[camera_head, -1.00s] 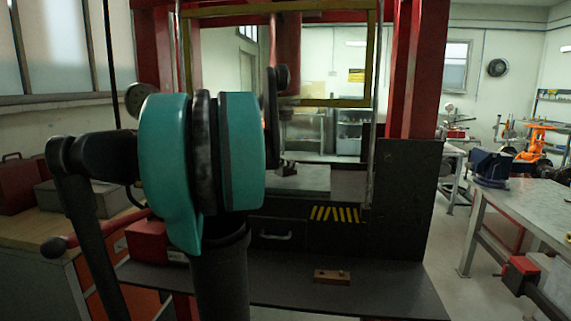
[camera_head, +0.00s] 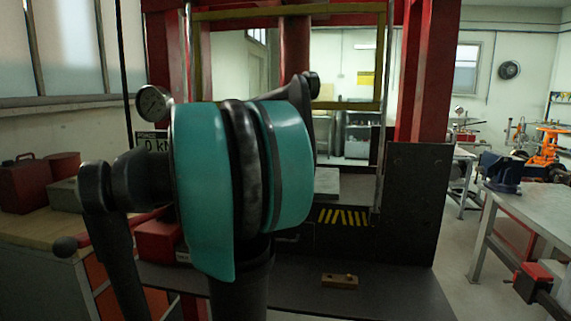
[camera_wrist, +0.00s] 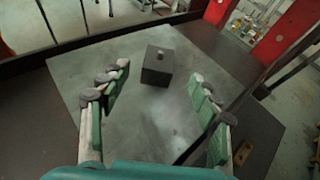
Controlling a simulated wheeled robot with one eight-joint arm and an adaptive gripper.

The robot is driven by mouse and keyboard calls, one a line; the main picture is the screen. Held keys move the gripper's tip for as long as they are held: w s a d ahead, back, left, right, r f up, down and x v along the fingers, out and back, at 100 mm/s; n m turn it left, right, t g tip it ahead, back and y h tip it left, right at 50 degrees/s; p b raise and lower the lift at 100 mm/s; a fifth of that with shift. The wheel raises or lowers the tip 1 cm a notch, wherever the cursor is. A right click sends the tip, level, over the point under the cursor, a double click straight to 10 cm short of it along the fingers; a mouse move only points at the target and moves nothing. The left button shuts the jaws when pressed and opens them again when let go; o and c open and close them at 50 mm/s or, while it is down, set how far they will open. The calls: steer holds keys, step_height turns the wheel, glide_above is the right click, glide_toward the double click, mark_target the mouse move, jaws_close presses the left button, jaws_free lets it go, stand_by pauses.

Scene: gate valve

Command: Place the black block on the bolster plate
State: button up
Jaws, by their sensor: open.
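In the wrist view the black block (camera_wrist: 157,68), dark and boxy with a small pale knob on top, stands upright on the grey bolster plate (camera_wrist: 85,75). My gripper (camera_wrist: 160,78) is open and empty. Its green-padded fingers point towards the block, one to each side, with the block just ahead of the fingertips and apparently not touched. In the head view part of the plate (camera_head: 328,187) shows inside the red press frame. My arm hides the block and the gripper there.
A small wooden piece (camera_head: 340,281) lies on the dark front shelf (camera_head: 400,292). A dark upright panel (camera_head: 412,205) and red posts flank the press opening. A pressure gauge (camera_head: 153,103) and red box (camera_head: 158,240) stand at left. A workbench with a vise (camera_head: 502,172) is at right.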

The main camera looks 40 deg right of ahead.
steer(key=shift+v, duration=1.6)
